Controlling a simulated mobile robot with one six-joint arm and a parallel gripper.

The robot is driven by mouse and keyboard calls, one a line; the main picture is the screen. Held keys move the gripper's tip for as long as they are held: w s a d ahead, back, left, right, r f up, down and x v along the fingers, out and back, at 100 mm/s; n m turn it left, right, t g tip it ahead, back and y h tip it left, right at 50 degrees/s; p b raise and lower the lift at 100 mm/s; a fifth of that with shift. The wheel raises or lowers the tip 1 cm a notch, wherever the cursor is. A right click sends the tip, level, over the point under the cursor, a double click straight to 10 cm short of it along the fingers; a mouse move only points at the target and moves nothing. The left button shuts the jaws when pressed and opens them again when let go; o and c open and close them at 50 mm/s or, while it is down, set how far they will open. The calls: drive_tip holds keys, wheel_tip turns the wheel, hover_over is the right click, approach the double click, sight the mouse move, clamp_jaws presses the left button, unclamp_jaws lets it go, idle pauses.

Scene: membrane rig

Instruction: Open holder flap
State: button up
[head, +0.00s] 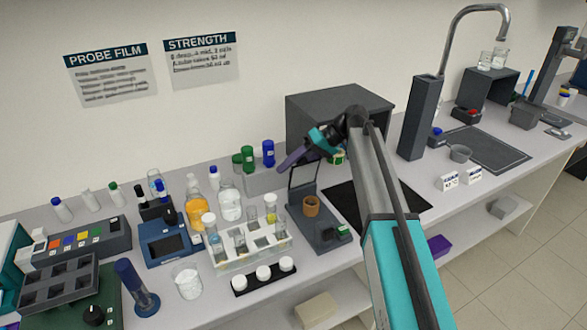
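A dark grey holder (333,238) stands on the bench left of my arm, with an orange-brown ring (312,206) on it. A thin, dark-edged flap (303,177) stands roughly upright at the holder's back. My gripper (286,164) is just above the flap's top edge, its purple finger part pointing down and left. From this view I cannot tell whether it touches the flap, or whether the fingers are open or shut. No held object shows.
A clear rack (250,255) with vials stands left of the holder, with bottles behind it. A block (262,180) with green- and blue-capped tubes is behind left. A dark box (320,110) stands behind my gripper. A black mat (405,195) lies right, partly under my arm.

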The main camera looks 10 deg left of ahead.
drive_tip(key=shift+s+r, duration=0.1)
drive_tip(key=shift+s, duration=0.05)
drive_tip(key=b+v, duration=0.3)
drive_tip(key=v, duration=1)
drive_tip(key=shift+d+r, duration=0.25)
drive_tip(key=shift+d, duration=0.05)
